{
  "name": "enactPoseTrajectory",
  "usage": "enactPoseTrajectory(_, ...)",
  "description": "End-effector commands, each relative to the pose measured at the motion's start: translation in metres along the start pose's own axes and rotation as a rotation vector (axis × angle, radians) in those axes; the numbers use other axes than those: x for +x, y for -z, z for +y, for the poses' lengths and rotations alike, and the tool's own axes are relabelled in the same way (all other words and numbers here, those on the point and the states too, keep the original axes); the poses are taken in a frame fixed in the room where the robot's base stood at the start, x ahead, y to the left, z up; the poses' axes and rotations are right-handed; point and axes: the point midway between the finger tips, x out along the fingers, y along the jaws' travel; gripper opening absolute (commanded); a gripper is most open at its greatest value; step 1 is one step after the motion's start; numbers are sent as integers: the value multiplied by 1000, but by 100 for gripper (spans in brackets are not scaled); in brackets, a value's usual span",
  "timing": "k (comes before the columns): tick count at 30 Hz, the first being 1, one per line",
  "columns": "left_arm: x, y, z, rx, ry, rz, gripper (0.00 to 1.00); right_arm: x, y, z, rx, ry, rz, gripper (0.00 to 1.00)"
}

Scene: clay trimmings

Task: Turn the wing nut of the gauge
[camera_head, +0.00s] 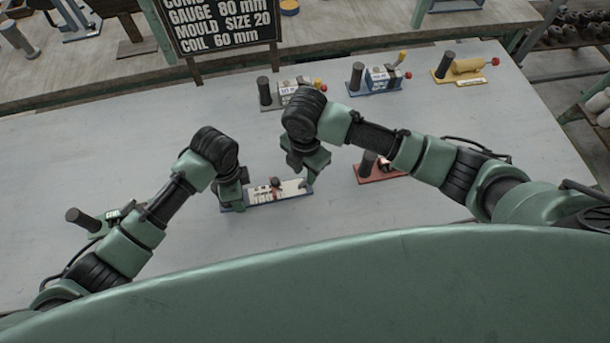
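A device with a white marked plate on a blue base (262,197) lies on the grey table at the middle; it looks like the gauge. A small dark knob (275,182) stands on it with a reddish piece below, too small to tell whether it is the wing nut. My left gripper (236,199) is at the device's left end, pointing down; its fingers are mostly hidden by its own body. My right gripper (304,177) is above the device's right end; whether its fingers touch it or hold anything is unclear.
A sign (220,22) reads gauge 80 mm, mould size 20, coil 60 mm. The table's left middle (100,150) is clear.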

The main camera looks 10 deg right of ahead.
Motion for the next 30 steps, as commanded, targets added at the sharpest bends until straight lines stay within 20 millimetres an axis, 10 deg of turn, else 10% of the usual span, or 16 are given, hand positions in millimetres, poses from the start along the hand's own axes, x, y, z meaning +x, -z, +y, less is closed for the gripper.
enactPoseTrajectory(17, -1, 1, 0, 0, 2, 2, 0, 34, 0, 0, 0, -1, 0, 30)
enactPoseTrajectory(21, -1, 1, 0, 0, 1, 2, 0, 34, 0, 0, 0, -1, 0, 0)
enactPoseTrajectory(30, -1, 1, 0, 0, 2, 2, 0, 34, 0, 0, 9, -1, 0, 0)
